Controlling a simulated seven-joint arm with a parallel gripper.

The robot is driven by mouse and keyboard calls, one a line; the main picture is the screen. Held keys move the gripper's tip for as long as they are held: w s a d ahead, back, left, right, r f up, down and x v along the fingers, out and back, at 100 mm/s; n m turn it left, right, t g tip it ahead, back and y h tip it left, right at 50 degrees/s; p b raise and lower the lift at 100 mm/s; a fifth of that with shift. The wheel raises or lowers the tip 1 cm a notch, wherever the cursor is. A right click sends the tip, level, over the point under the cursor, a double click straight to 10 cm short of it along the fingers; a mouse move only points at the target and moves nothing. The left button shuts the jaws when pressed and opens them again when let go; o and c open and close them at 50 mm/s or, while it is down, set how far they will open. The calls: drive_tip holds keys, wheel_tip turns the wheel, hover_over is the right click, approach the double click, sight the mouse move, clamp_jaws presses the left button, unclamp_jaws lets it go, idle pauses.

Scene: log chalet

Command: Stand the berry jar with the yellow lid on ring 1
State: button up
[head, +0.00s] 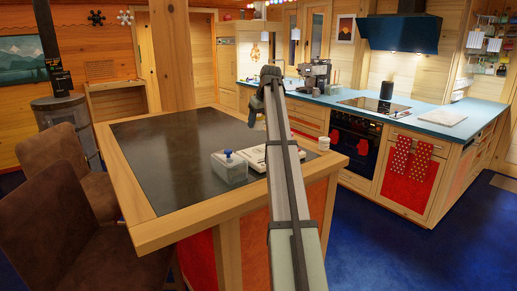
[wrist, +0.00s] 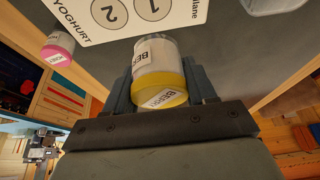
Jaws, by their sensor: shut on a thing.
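The berry jar (wrist: 156,57) is whitish with a yellow lid (wrist: 158,90) and a label of which "BE" is readable. My gripper (wrist: 160,75) is shut on it in the wrist view, with a dark finger on either side. The white board (wrist: 183,10) lies past the jar's base, with ring 1 (wrist: 152,7) and ring 2 (wrist: 109,11) printed on it. The jar's base overlaps the board's edge near ring 1; I cannot tell whether it touches. In the head view my arm hides the jar and part of the board (head: 257,158).
A pink-lidded jar (wrist: 57,48) stands beside the board in the wrist view. The tabletop's left part is clear. Brown chairs (head: 92,180) stand at left.

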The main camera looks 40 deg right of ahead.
sight(262, 127)
drive_tip(key=shift+f, duration=4.75)
drive_tip(key=shift+f, duration=0.1)
drive_tip(key=o, duration=1.1)
drive_tip(key=v, duration=1.2)
drive_tip(key=shift+w, duration=0.1)
